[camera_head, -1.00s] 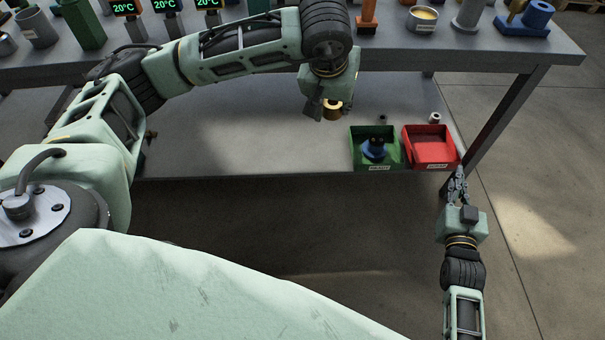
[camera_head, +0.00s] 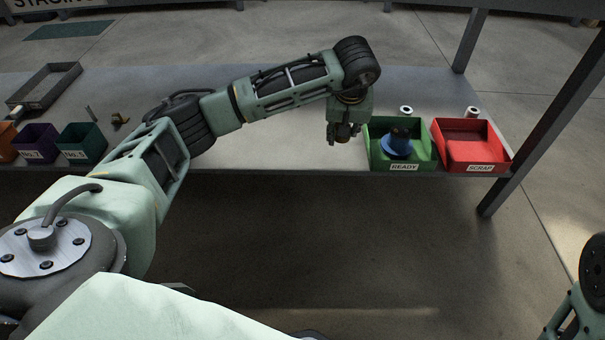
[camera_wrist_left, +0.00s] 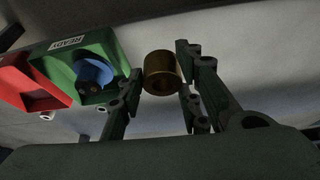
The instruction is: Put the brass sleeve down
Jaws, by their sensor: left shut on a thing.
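My left gripper (camera_head: 343,134) is over the shelf, just left of the green READY bin (camera_head: 424,153). In the left wrist view the brass sleeve (camera_wrist_left: 161,78), a short hollow ring, sits between the fingers of this gripper (camera_wrist_left: 159,74), which are shut on it. In the head view the sleeve is mostly hidden by the gripper. Whether it touches the shelf (camera_head: 270,135) cannot be told. Of my right arm only a part shows at the right edge of the head view; its gripper is out of view.
The READY bin holds a blue part (camera_head: 397,145) with a dark top. The red SCRAP bin (camera_head: 504,151) stands to its right. Purple (camera_head: 37,143) and teal (camera_head: 82,143) bins and a grey tray (camera_head: 66,79) are at left. The middle is clear.

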